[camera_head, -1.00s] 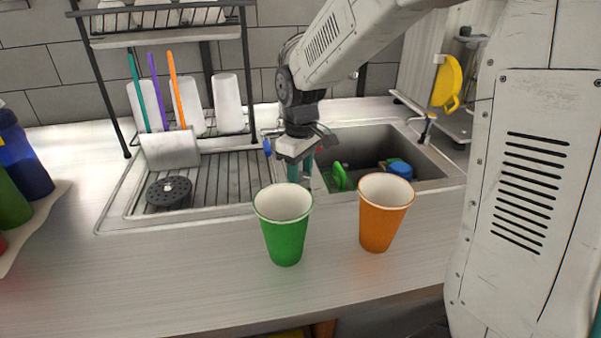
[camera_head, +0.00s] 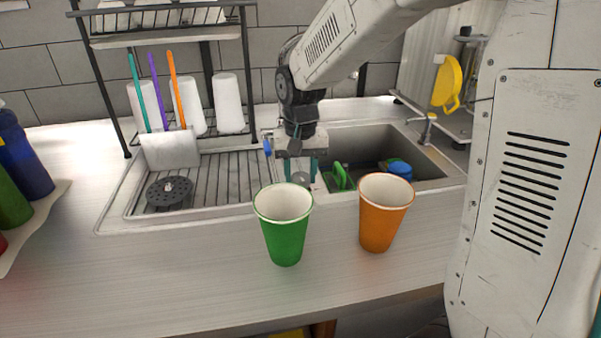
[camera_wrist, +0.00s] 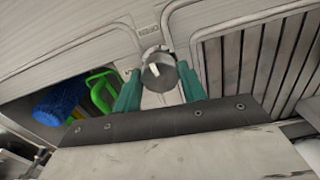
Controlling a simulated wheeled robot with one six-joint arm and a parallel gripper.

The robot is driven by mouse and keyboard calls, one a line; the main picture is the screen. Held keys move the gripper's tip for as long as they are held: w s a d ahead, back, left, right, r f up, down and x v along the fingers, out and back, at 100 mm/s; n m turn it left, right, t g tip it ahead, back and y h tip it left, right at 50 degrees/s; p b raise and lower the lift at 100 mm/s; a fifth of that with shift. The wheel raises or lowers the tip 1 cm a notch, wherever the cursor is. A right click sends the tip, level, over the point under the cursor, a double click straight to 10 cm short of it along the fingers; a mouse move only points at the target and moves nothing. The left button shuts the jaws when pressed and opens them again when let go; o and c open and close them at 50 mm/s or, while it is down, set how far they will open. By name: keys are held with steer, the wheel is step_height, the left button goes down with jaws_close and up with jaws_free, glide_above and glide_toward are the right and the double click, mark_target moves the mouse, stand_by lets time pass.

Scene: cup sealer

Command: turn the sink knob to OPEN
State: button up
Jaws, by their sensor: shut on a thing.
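The sink knob (camera_wrist: 159,76) is a round grey knob with a pale pointer mark, seen between the two teal fingers in the wrist view. My gripper (camera_wrist: 160,84) is shut on the knob from above, one finger on each side. In the head view the gripper (camera_head: 301,172) points down at the divider between drainboard and basin, with the knob (camera_head: 301,180) low between its fingers. A small label (camera_wrist: 149,30) sits beside the knob, too small to read.
A green cup (camera_head: 285,235) and an orange cup (camera_head: 378,228) stand on the counter in front. The sink basin (camera_head: 350,145) with a blue item and a green item lies to the right. The ribbed drainboard (camera_head: 230,180) and a dish rack (camera_head: 250,70) are to the left.

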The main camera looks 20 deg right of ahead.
mark_target(300, 176)
steer(key=shift+m, duration=0.6)
steer(key=o, duration=1)
step_height(300, 176, up, 8)
steer(key=shift+f, duration=0.1)
step_height(300, 176, down, 8)
steer(key=shift+n, duration=0.7)
